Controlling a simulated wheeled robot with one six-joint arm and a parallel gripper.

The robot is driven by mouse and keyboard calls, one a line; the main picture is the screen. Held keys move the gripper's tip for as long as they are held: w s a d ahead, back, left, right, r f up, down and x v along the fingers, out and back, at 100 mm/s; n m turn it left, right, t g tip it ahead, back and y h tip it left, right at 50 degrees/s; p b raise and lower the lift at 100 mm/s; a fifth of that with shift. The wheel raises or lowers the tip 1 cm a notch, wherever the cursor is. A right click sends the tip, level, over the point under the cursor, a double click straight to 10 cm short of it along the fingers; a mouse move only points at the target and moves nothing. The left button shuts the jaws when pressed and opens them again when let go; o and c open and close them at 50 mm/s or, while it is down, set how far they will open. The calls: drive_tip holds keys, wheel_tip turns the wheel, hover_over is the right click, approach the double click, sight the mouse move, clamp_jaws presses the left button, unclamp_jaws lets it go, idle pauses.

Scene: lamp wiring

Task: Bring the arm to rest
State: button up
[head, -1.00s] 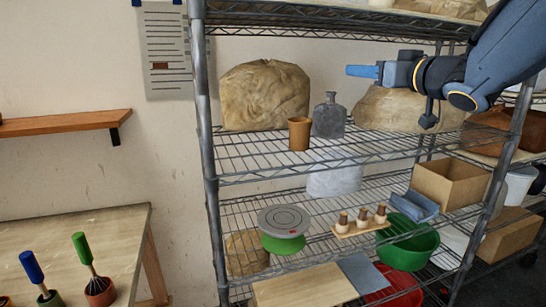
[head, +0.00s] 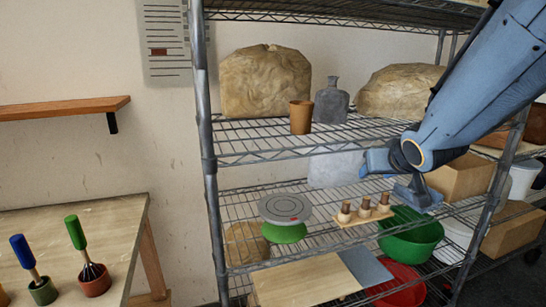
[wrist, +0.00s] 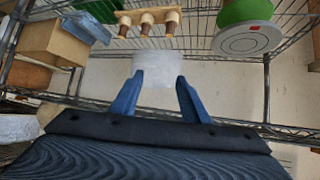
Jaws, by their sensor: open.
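My gripper shows at the right of the head view (head: 372,162), in front of the wire shelf rack and below its upper visible shelf. My blue arm reaches down to it from the top right. In the wrist view my gripper (wrist: 160,85) has its two blue fingers apart, with nothing held between them. A whitish translucent bag (wrist: 158,68) shows beyond the fingertips. The same bag (head: 335,168) stands on the rack's middle level, left of the gripper in the head view.
A wooden rack with brown-topped pegs (head: 364,210), a green bowl (head: 412,240) and a grey disc on a green base (head: 285,208) stand below the gripper. A brown cup (head: 300,117) and grey bottle (head: 331,103) stand on the shelf above. Rack posts (head: 207,150) flank the shelves.

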drive_tip(key=s+a+f+g+b, duration=0.2)
drive_tip(key=s+f+g, duration=0.3)
drive_tip(key=s+f, duration=0.6)
drive_tip(key=s+a+f+g+b, duration=0.2)
drive_tip(key=s+a+f+g, duration=0.2)
drive_tip(key=s+f, duration=0.7)
drive_tip(key=shift+s+a+f+g+y, duration=0.3)
drive_tip(key=shift+a+f+g, duration=0.05)
drive_tip(key=shift+f+g, duration=0.3)
drive_tip(key=shift+w+f, duration=0.15)
drive_tip(key=shift+w, duration=0.65)
